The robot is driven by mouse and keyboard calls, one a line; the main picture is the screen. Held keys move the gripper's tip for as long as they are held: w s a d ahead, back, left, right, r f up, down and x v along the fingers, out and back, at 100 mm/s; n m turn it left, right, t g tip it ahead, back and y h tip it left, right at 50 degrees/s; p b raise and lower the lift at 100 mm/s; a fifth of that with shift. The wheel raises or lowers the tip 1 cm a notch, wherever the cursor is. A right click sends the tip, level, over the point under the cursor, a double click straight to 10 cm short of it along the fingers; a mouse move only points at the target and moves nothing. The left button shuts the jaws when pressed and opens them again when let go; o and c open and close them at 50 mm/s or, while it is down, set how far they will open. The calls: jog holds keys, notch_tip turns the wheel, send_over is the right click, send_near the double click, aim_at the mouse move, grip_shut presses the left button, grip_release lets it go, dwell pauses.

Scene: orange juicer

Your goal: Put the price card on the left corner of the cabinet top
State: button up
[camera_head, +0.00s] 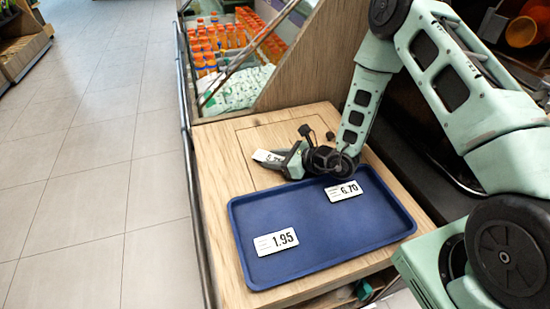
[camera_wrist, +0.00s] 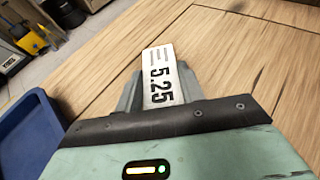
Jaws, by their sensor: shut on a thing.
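My gripper (camera_head: 278,161) is shut on a white price card (camera_head: 264,156) beyond the far edge of the blue tray. In the wrist view the card (camera_wrist: 160,70) reads 5.25 and sticks out from between the fingers of my gripper (camera_wrist: 158,92). The wooden cabinet top (camera_head: 220,150) lies under it; I cannot tell whether the card touches the wood. Two more price cards lie in the tray: one reading 1.95 (camera_head: 276,241) and one reading 6.70 (camera_head: 344,191).
The blue tray (camera_head: 236,232) takes up the near part of the cabinet top. A bin with orange bottles (camera_head: 213,40) and green-white packets (camera_head: 236,90) stands behind a wooden panel. The cabinet top's left far part is clear. Tiled floor (camera_head: 90,190) lies to the left.

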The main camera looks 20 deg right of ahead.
jog(key=shift+f, duration=0.2)
jog(key=o, duration=1)
jog(key=shift+c, duration=0.2)
jog(key=shift+r, duration=0.1)
